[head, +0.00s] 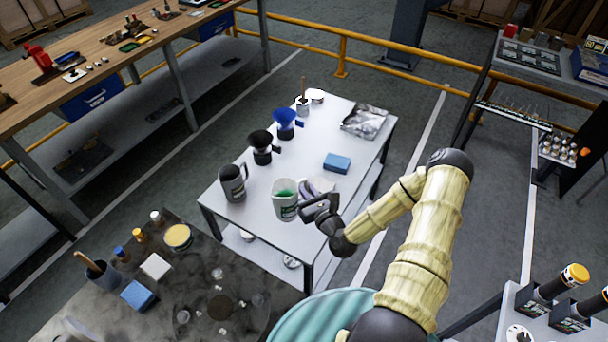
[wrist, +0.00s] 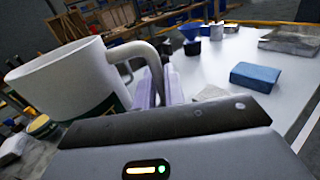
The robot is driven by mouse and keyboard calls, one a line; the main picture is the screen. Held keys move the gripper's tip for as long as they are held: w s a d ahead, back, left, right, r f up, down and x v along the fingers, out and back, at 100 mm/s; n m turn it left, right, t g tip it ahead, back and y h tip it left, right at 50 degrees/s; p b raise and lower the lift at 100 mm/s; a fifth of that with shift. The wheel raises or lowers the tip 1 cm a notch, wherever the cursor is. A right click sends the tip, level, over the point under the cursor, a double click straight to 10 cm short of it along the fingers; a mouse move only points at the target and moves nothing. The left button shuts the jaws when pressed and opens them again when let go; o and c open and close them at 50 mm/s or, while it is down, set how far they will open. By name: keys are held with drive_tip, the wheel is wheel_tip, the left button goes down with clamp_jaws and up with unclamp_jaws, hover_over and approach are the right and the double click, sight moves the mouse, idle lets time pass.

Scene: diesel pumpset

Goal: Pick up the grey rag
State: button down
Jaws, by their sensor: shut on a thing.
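A pale lilac-grey cloth, the grey rag (head: 319,185), lies on the white table just behind my gripper and is partly hidden by it. My gripper is shut on the jug's handle; the fingertips are largely hidden. I cannot tell whether the jug touches the table.
A blue sponge-like block (head: 337,162) and a silvery crumpled sheet (head: 364,121) lie on the white table (head: 235,150). The table's right front is fairly clear.

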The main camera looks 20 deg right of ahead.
drive_tip(key=s+m+h+p, duration=0.1)
drive_tip(key=s+f+h+p, duration=0.1)
drive_tip(key=s+p, duration=0.1)
drive_tip(key=s+a+f+m+h+p, duration=0.1)
drive_tip(key=s+h+p, duration=0.1)
drive_tip(key=shift+f+m, duration=0.1)
drive_tip(key=shift+m, duration=0.2)
idle(0.4)
